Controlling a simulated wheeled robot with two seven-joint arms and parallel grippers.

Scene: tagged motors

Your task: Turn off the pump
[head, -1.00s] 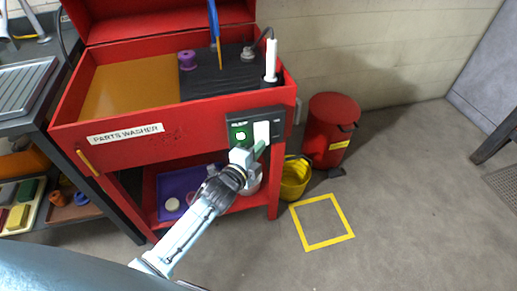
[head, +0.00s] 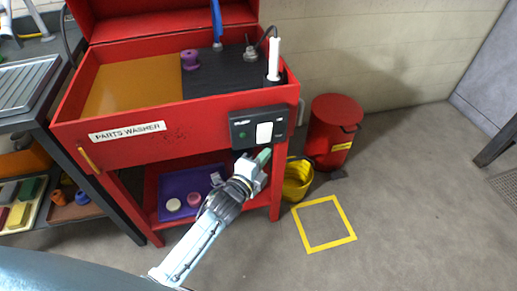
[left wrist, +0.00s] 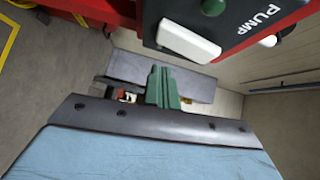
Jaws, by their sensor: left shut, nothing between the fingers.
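The parts washer (head: 80,150) is a red cabinet with an open lid. Its dark control panel (head: 283,117) is on the front right and carries a white rocker switch (head: 264,133) and a dim, dark green lamp (head: 242,135). In the left wrist view the rocker (left wrist: 188,42), the lamp (left wrist: 213,7) and the word PUMP (left wrist: 262,15) show close up. My left gripper (head: 263,156) is shut and empty, just below the panel and apart from the rocker. Its green fingers (left wrist: 162,88) are together in the left wrist view. My right gripper is not in view.
A yellow bucket (head: 297,180) and a red bin (head: 332,130) stand right of the washer. A yellow square (head: 303,235) marks bare floor. A shelf below holds a purple tray (head: 180,185). A grey bench (head: 30,95) stands left.

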